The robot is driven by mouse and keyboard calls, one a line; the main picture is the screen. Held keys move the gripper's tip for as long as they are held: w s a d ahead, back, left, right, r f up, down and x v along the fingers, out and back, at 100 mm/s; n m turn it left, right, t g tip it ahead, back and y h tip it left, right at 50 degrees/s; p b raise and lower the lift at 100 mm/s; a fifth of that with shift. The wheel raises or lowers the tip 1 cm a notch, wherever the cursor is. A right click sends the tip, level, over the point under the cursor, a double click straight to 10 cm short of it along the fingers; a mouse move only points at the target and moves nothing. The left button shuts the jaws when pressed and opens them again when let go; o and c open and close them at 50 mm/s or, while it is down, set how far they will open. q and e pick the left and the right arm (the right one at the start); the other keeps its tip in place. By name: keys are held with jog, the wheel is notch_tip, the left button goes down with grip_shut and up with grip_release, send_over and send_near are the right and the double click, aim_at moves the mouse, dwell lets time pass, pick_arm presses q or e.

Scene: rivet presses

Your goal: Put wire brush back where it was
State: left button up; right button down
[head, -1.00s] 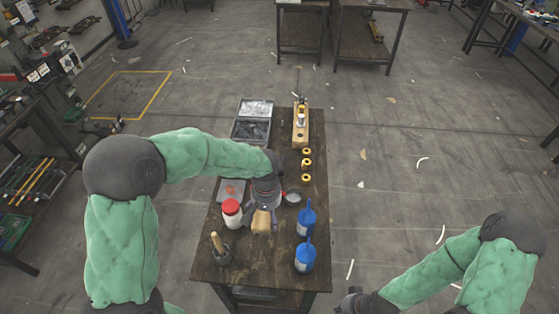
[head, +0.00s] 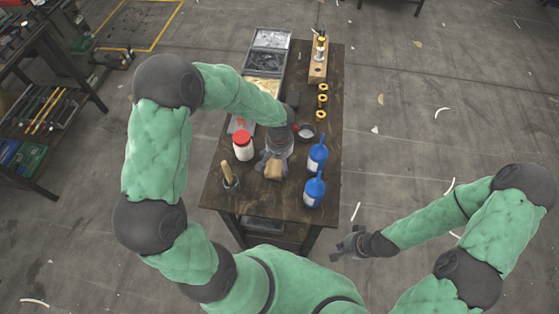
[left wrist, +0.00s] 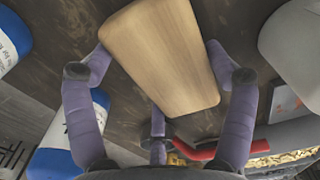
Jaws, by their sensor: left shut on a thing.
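My left gripper (head: 273,161) is shut on a wooden block (head: 274,171), apparently the wire brush's back, near the table's front end. In the left wrist view the block (left wrist: 163,55) is pale, with rounded edges, and sits between the purple-grey fingers (left wrist: 155,70). No bristles show. I cannot tell whether it touches the table. My right gripper (head: 350,243) is off to the right of the table, over the floor; its fingers are too small to read.
The dark table (head: 262,197) holds a red-lidded white jar (head: 242,147), a pot with a wooden-handled tool (head: 230,182), blue bottles (head: 317,157), a round dish (head: 305,132), a grey tray (head: 269,55), brass-coloured rings (head: 322,100) and a wooden stand (head: 318,68).

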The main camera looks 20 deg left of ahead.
pick_arm(q)
jog(key=shift+r, duration=0.1)
jog(key=o, duration=1.1)
jog(key=shift+c, duration=0.2)
